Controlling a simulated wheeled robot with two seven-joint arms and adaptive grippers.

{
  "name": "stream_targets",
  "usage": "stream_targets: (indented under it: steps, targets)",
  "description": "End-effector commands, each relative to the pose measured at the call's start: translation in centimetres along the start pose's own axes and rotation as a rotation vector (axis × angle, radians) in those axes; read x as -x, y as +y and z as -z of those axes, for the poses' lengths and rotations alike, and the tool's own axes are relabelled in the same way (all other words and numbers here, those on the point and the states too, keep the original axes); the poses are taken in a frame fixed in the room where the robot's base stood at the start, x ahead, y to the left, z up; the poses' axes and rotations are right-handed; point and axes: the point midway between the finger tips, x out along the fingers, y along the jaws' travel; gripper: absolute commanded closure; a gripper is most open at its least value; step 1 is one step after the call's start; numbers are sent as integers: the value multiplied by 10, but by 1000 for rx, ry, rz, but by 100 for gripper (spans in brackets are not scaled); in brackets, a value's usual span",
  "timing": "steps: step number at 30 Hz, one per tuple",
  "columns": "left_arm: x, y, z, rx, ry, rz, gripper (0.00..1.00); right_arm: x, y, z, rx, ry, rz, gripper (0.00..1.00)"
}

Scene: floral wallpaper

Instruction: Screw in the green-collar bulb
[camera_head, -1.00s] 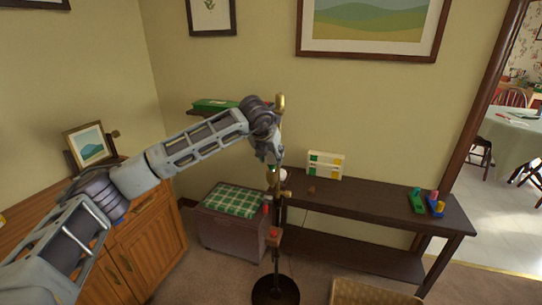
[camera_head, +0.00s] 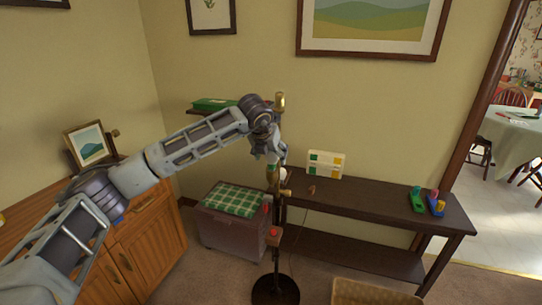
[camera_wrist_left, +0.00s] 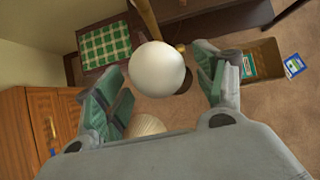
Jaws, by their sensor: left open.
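A floor lamp (camera_head: 275,255) stands in front of the dark console table, with a round dark base and brass sockets along its pole. My left gripper (camera_head: 277,158) is at the pole, below the topmost brass socket (camera_head: 280,102). In the left wrist view a white globe bulb (camera_wrist_left: 157,69) shows between the spread green-padded fingers of my left gripper (camera_wrist_left: 165,88). The fingers are open, with a gap visible on the globe's left side. The bulb's collar is hidden, so I cannot tell its colour or whether it sits in a socket. My right gripper is out of view.
The console table (camera_head: 390,204) carries a white block-patterned box (camera_head: 326,164) and coloured toys (camera_head: 417,200). A plaid-topped chest (camera_head: 232,240) stands left of the lamp. A wicker basket (camera_head: 372,293) is on the floor at right. A wooden cabinet (camera_head: 145,250) is at left.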

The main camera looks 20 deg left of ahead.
Motion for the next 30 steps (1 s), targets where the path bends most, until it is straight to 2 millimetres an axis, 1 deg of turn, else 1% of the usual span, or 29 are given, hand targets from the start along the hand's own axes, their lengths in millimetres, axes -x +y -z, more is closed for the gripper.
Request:
stream_targets:
  steps: [5, 21, 25, 30]
  targets:
    - [18, 0, -1, 1, -2, 1, 29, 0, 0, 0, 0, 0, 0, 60]
    - [94, 0, 0, 0, -2, 0, 29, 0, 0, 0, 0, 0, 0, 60]
    - [106, 0, 0, 1, -2, 0, 29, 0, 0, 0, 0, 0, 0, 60]
    - [113, 0, 0, 0, -1, 0, 29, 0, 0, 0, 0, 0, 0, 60]
